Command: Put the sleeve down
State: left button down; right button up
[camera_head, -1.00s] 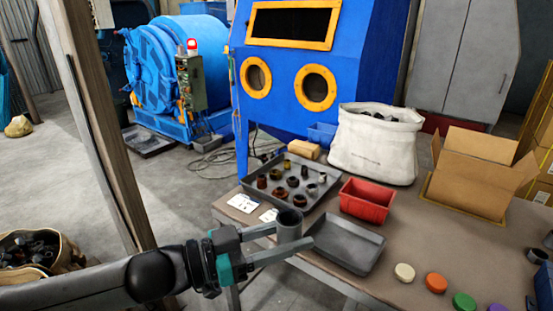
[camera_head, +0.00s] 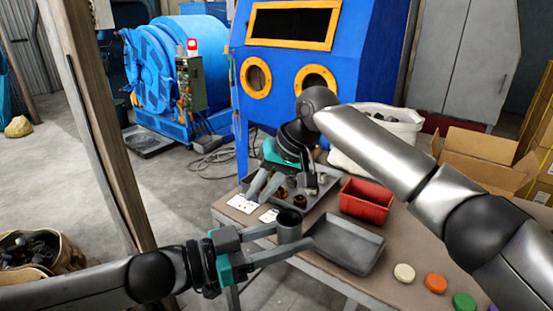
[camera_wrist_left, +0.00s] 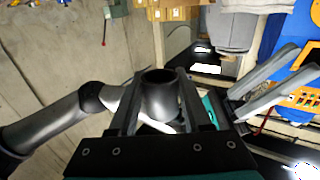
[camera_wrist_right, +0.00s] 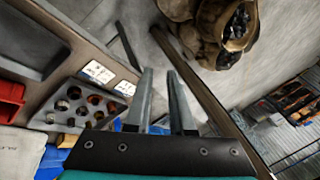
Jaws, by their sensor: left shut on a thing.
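The sleeve is a dark grey hollow cylinder (camera_head: 289,225), upright between the fingers of my left gripper (camera_head: 284,243), near the table's front-left edge. In the left wrist view the sleeve (camera_wrist_left: 160,98) sits between both fingers, its open end facing the camera. My left gripper is shut on it. My right gripper (camera_head: 263,188) is over the left part of the grey parts tray (camera_head: 331,190), behind the sleeve and apart from it. In the right wrist view its fingers (camera_wrist_right: 160,95) are parted with nothing between them.
An empty grey tray (camera_head: 345,245) lies just right of the sleeve. A red bin (camera_head: 367,200) stands behind it. Small coloured discs (camera_head: 436,283) lie at front right. Two white cards (camera_head: 243,203) lie at the table's left edge. My right arm crosses above the table.

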jog(key=s+r+n+h, duration=0.1)
jog(key=s+r+h, duration=0.1)
jog(key=s+r, duration=0.45)
notch_tip(320, 180, up, 8)
jog(key=g+h, duration=0.1)
jog(key=h, duration=0.3)
send_over(277, 229)
jog(key=shift+n, duration=0.4)
notch_tip(277, 229, down, 12)
jog(key=shift+s+d+f, duration=0.1)
jog(key=shift+d, duration=0.05)
jog(key=shift+c, duration=0.2)
jog(key=shift+c, duration=1.4)
grip_shut()
